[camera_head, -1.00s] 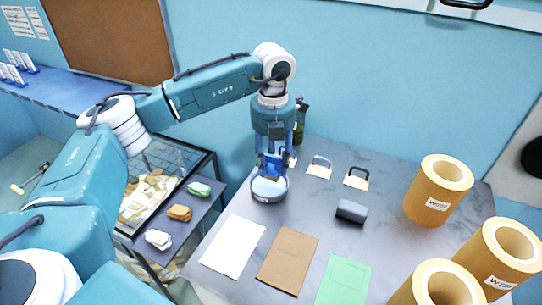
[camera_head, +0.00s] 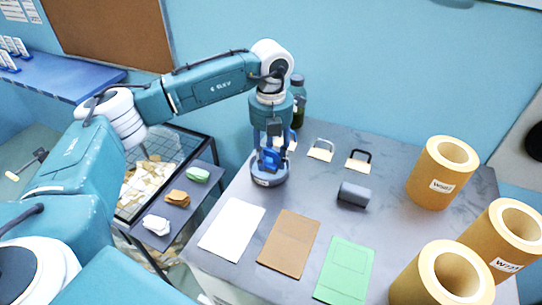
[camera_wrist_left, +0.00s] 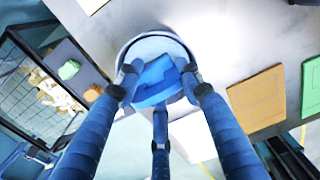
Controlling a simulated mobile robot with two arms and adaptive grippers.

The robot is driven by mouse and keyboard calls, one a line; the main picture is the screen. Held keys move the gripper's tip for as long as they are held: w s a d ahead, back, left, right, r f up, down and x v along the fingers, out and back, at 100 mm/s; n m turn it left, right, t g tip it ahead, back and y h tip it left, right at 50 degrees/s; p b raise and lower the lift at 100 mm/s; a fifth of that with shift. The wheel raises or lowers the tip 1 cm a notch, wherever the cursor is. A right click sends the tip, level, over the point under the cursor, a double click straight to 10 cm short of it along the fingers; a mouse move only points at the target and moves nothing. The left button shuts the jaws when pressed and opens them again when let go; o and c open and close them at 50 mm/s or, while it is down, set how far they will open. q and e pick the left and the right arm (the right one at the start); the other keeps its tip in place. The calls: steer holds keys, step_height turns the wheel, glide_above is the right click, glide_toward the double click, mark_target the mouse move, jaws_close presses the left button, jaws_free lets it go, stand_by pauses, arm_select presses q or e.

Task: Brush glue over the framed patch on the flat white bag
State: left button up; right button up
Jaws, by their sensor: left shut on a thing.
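The flat white bag (camera_head: 232,229) lies on the grey table, left of a brown bag (camera_head: 289,243) and a green bag (camera_head: 345,270). I cannot make out a framed patch on the white bag. My left gripper (camera_head: 271,158) points down over the pot, shut on a blue piece (camera_wrist_left: 158,80), which looks like the brush handle. Its lower end is hidden in the pot. My right gripper is not in view.
A dark block (camera_head: 353,195) and handle pieces, one white (camera_head: 321,152) and one black (camera_head: 358,163), lie right of the pot. Several kraft rolls (camera_head: 442,175) stand at the right. A dark bottle (camera_head: 298,104) is behind the gripper. A side shelf (camera_head: 187,216) holds folded cloths.

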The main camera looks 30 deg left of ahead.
mark_target(271, 152)
arm_select(q)
steer(key=shift+f, duration=0.25)
stand_by(0.4)
steer(key=shift+f+b, duration=0.25)
steer(key=shift+b, duration=0.15)
steer(key=shift+f, duration=0.1)
stand_by(1.2)
steer(key=shift+r+p, duration=1.75)
steer(key=shift+r, duration=1.85)
steer(key=shift+f, duration=0.1)
